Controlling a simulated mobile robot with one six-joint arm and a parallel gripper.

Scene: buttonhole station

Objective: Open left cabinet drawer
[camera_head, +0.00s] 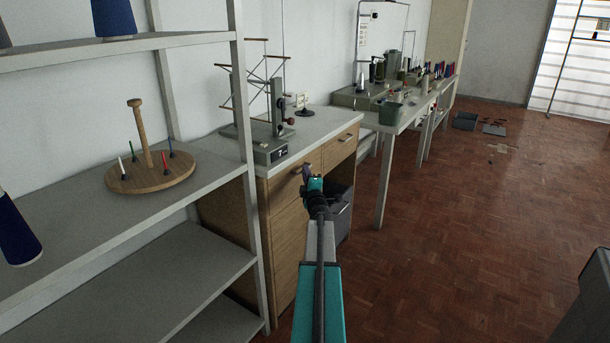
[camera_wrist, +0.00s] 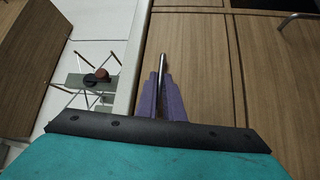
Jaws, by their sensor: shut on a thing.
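The wooden cabinet (camera_head: 279,222) stands under a pale grey countertop (camera_head: 325,122). Its left drawer (camera_head: 280,183) is at the top left of the front and looks about flush with it. My gripper (camera_head: 306,171) is at this drawer's front and partly covers its handle. In the wrist view the purple fingers of my gripper (camera_wrist: 162,82) are shut on the slim metal drawer handle (camera_wrist: 162,64), with the wooden drawer front (camera_wrist: 205,65) behind. The right drawer (camera_head: 335,153) is closed, with a bar handle (camera_head: 346,137).
A yarn-winding device (camera_head: 268,140) stands on the countertop above the drawers. A grey shelf rack (camera_head: 250,200) stands close on the left. A dark bin (camera_head: 338,215) sits beside the cabinet's drawers. The parquet floor (camera_head: 440,240) to the right is mostly clear.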

